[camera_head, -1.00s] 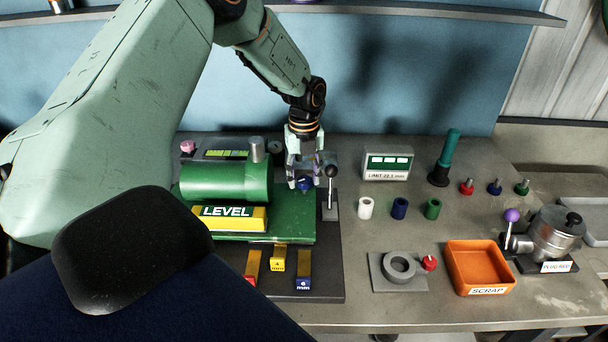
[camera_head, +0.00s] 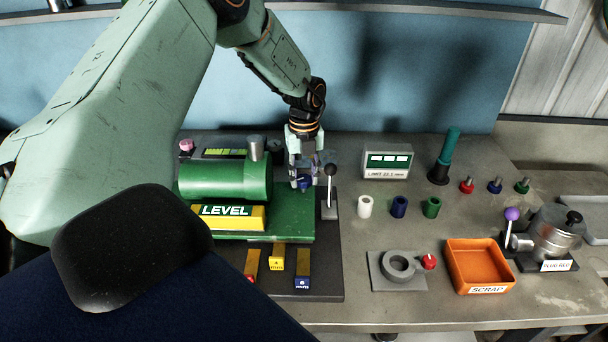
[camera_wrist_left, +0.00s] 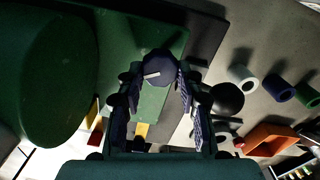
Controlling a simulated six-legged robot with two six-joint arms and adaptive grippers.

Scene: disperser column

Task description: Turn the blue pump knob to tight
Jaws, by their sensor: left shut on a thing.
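The blue pump knob (camera_head: 304,183) sits at the right end of the green pump machine (camera_head: 225,181), partly hidden by my gripper in the head view. My left gripper (camera_head: 304,176) reaches down over it from above. In the left wrist view the knob (camera_wrist_left: 159,68) is dark blue with a pale pointer line, and it lies between the two fingertips of my left gripper (camera_wrist_left: 158,84). The gripper is shut on the knob. My right gripper does not show in either view.
A black-knobbed lever (camera_head: 331,171) stands close to the right of the gripper. A LIMIT display (camera_head: 387,161), several coloured sleeves (camera_head: 399,207), a grey ring fixture (camera_head: 398,268) and an orange scrap tray (camera_head: 480,290) stand further right. Bare bench lies between them.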

